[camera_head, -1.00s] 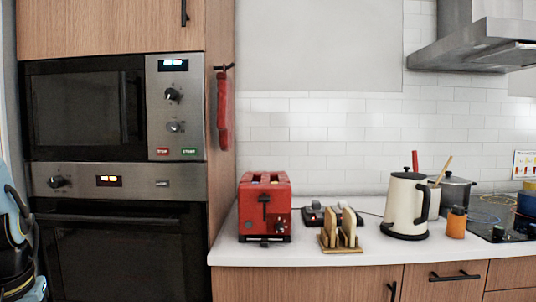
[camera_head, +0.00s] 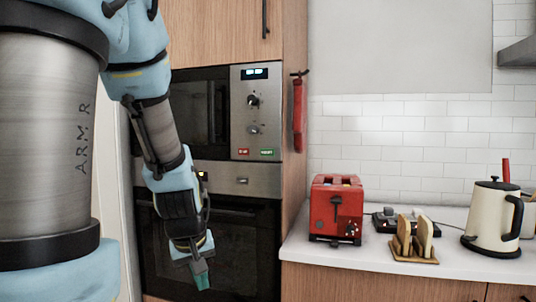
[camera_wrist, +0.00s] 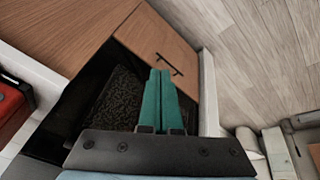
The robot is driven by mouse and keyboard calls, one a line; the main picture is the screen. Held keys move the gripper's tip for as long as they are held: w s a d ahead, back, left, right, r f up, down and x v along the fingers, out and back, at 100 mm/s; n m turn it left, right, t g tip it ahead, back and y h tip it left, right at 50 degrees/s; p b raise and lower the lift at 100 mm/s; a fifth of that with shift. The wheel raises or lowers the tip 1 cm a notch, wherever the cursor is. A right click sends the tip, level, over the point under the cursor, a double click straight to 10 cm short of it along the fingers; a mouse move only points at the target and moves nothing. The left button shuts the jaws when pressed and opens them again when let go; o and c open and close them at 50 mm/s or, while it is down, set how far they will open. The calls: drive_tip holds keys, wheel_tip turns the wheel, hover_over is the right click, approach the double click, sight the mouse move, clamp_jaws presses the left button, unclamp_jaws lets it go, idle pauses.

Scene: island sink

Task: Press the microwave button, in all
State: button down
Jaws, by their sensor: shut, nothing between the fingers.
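The microwave (camera_head: 204,108) is built into a wooden cabinet, its door shut. Its control panel (camera_head: 255,112) on the right has a lit display, two knobs, a red button (camera_head: 243,152) and a green button (camera_head: 267,152). My gripper (camera_head: 202,281) hangs in front of the oven below the microwave, pointing down, apart from both buttons and lower left of them. In the wrist view its teal fingers (camera_wrist: 158,88) are together and empty. My arm hides the left part of the microwave and oven.
A red toaster (camera_head: 336,205), a toast rack (camera_head: 412,238) and a cream kettle (camera_head: 492,215) stand on the white counter to the right. A red item (camera_head: 298,115) hangs on the cabinet side.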

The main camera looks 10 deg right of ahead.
drive_tip(key=w+d+r+n+t+h, duration=0.1)
drive_tip(key=w+d+r+n+t, duration=0.3)
drive_tip(key=w+d+r+n, duration=0.25)
drive_tip(key=n+t+y, duration=0.3)
drive_tip(key=n+t, duration=0.4)
drive_tip(key=n, duration=0.8)
approach(266, 152)
drive_tip(key=a+f, duration=0.5)
drive_tip(key=f, duration=0.1)
drive_tip(key=r+n+y, duration=0.1)
drive_tip(key=n, duration=0.2)
drive_tip(key=s+r+n+y, duration=0.1)
drive_tip(key=n, duration=0.1)
drive_tip(key=s+r+n+y, duration=0.1)
drive_tip(key=r+n+y, duration=0.1)
drive_tip(key=n, duration=0.1)
drive_tip(key=shift+s+a+n, duration=0.2)
drive_tip(key=shift+s+n, duration=0.05)
drive_tip(key=shift+n, duration=0.1)
drive_tip(key=shift+w+r, duration=0.1)
drive_tip(key=shift+w+d+p, duration=0.5)
drive_tip(key=shift+w+d, duration=0.2)
drive_tip(key=shift+w, duration=0.55)
drive_tip(key=shift+w+d+p, duration=0.45)
drive_tip(key=shift+w+d, duration=0.25)
drive_tip(key=shift+w, duration=0.6)
drive_tip(key=shift+w+d+p, duration=0.5)
drive_tip(key=shift+w+d, duration=0.2)
drive_tip(key=shift+w, duration=0.55)
